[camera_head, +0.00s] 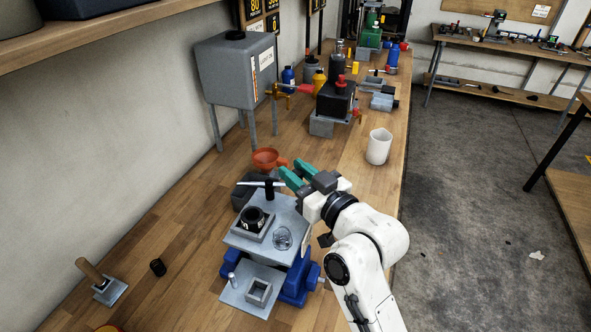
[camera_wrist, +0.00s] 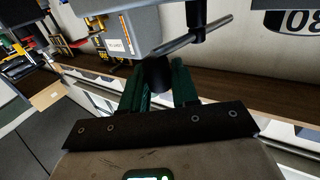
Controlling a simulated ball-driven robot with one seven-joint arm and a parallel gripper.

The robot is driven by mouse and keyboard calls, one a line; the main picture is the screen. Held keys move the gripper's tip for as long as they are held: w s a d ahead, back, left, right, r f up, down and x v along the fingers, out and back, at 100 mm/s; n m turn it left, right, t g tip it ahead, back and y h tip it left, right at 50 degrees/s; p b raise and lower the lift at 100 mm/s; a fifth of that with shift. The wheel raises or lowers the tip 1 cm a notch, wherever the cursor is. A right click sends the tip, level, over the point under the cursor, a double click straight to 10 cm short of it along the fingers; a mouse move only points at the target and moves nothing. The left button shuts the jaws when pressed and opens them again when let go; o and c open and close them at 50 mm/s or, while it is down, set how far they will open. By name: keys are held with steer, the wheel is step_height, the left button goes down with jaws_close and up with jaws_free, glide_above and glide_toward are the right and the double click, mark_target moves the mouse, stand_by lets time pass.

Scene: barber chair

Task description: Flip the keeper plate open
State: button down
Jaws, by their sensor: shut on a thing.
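My gripper (camera_head: 289,177), with green fingers, is above the far right part of a grey fixture on a blue base (camera_head: 292,285). In the wrist view its fingers (camera_wrist: 158,92) are closed around a black knob (camera_wrist: 157,74). A metal rod with a black upright piece (camera_wrist: 197,22) runs just beyond the knob. In the head view a pale rod (camera_head: 248,184) crosses a black post (camera_head: 269,192) beside the fingers. The fixture's flat grey top plate (camera_head: 251,243) carries a black round part (camera_head: 253,218) and a clear glass dish (camera_head: 282,238). I cannot tell which piece is the keeper plate.
An orange funnel (camera_head: 267,159) lies just behind the gripper. A white beaker (camera_head: 379,147) stands near the bench's right edge. A grey tank (camera_head: 237,70) on legs stands behind left.

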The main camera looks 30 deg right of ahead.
stand_by(0.5)
steer(key=c, duration=1)
jaws_free()
steer(key=shift+s+d+f, duration=0.1)
steer(key=shift+s, duration=0.45)
steer(key=s+b, duration=0.1)
steer(key=s, duration=0.2)
steer(key=s+d+b, duration=0.1)
steer(key=s, duration=0.2)
steer(key=s+b, duration=0.1)
steer(key=s, duration=0.2)
steer(key=shift+s+d, duration=0.3)
steer(key=shift+d, duration=0.05)
